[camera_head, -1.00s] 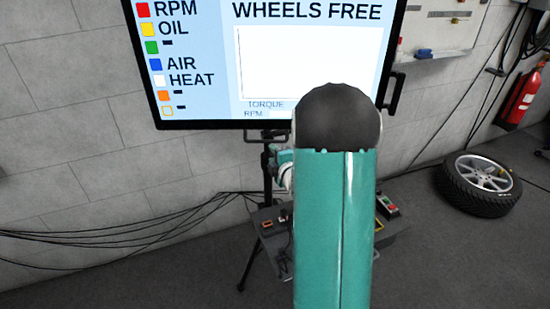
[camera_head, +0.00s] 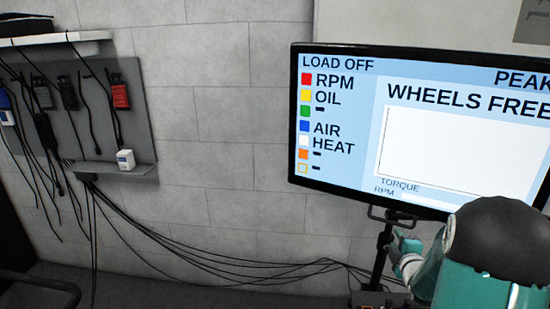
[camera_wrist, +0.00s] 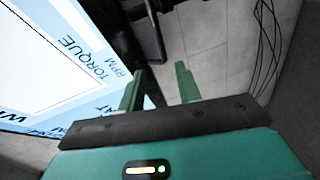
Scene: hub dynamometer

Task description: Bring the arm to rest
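My teal arm with its dark rounded joint shows at the lower right of the head view. Its far end, with my gripper (camera_head: 402,243), is small there, in front of the monitor's stand and below the screen. In the wrist view my gripper (camera_wrist: 160,72) has its two green fingers standing apart with nothing between them. The monitor (camera_wrist: 52,62) fills the left of the wrist view, beside the left finger. I cannot tell how far the fingers are from it.
The monitor (camera_head: 340,125) reads "LOAD OFF" and "WHEELS FREE". Black cables (camera_head: 215,258) run along the wall to the stand (camera_head: 381,255). A dark rail (camera_head: 45,285) is at lower left.

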